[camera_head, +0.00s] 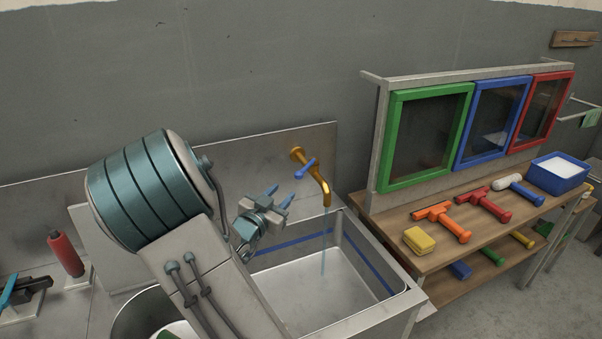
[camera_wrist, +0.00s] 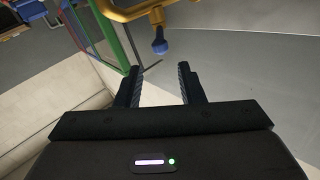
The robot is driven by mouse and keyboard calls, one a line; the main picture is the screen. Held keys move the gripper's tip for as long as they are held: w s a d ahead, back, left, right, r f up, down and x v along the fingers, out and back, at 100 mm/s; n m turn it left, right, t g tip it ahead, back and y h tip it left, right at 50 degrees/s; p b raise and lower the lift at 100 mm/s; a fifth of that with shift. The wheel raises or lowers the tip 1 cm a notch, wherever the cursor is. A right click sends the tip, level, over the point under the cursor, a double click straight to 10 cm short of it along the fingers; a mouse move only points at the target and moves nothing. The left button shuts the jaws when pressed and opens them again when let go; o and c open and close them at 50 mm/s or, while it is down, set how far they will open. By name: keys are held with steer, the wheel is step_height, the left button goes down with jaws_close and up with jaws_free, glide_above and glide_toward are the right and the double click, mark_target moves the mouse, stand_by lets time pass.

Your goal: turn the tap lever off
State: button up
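The brass tap (camera_head: 320,178) is fixed to the metal back panel, and its spout hangs over the sink. Its blue lever (camera_head: 305,169) sticks out near the wall end. A thin stream of water (camera_head: 324,250) falls from the spout. My gripper (camera_head: 281,197) is to the left of the lever, apart from it, with its two fingers spread and empty. In the wrist view the tap (camera_wrist: 160,10) is at the top, and the round blue lever end (camera_wrist: 160,47) lies ahead of the gap between my open fingers (camera_wrist: 160,78).
The sink (camera_head: 305,285) is below my gripper, with a blue stripe inside. To its right, a wooden bench (camera_head: 400,232) holds squeegees, a yellow sponge (camera_head: 419,240) and a blue tub (camera_head: 558,174). Framed panes (camera_head: 389,150) stand behind. A red bottle (camera_head: 66,254) is at left.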

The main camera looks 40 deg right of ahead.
mark_target(301, 170)
steer(key=p+x, duration=0.2)
steer(key=x, duration=1)
steer(key=shift+w+d+p, duration=0.1)
steer(key=shift+d+p, duration=0.05)
steer(key=shift+p, duration=0.15)
jaws_close()
